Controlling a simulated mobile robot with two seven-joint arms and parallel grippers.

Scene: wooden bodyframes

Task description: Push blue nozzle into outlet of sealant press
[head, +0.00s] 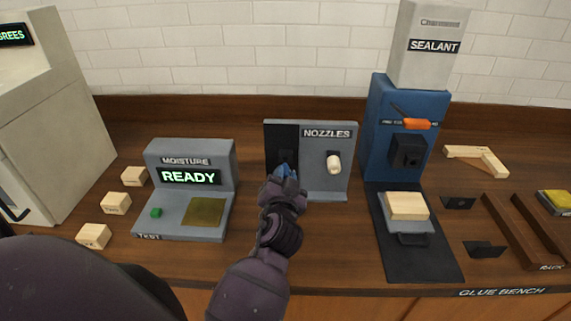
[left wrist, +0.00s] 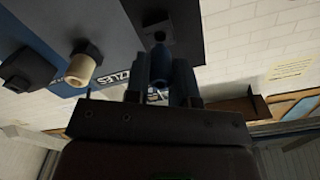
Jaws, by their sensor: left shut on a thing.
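The blue nozzle (head: 283,169) is at the dark left part of the grey NOZZLES stand (head: 325,185), mostly hidden by my gripper in the head view. My left gripper (head: 286,179) is shut on it. In the left wrist view, the blue nozzle (left wrist: 160,66) shows between the two fingers, its tip toward the dark panel; I cannot tell whether it touches its holder. A cream nozzle (head: 334,163) sits on the stand's right part. The blue sealant press (head: 375,125) stands to the right, with a black outlet block (head: 408,151) on its front. My right gripper is out of view.
A wooden block (head: 407,206) lies on the tray below the outlet. An orange handle (head: 416,124) is above the outlet. The moisture tester (head: 186,150) reads READY at left, with several wooden blocks beside it. A wooden rack (head: 522,230) is at far right.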

